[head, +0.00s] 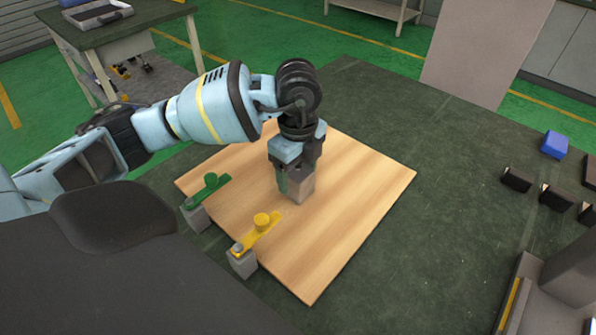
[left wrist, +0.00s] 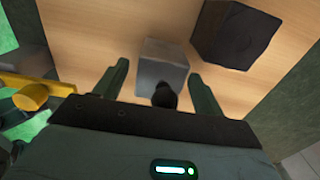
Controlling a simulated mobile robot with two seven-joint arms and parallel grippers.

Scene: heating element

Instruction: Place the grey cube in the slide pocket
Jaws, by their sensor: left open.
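The grey cube (head: 301,190) stands on the wooden board, partly hidden by my left gripper (head: 296,178), which points down over it. In the left wrist view the grey cube (left wrist: 163,62) lies between the two spread green fingers of my left gripper (left wrist: 160,76), with gaps on both sides. A small dark round thing (left wrist: 165,95) covers part of its near edge. I cannot make out the slide pocket for certain. My right gripper is out of view.
A dark block (left wrist: 235,36) stands on the board beside the cube. A green lever (head: 207,188) and a yellow lever (head: 258,232) sit at the board's (head: 365,185) left edge. A blue block (head: 554,145) and black holders (head: 517,179) are at the right.

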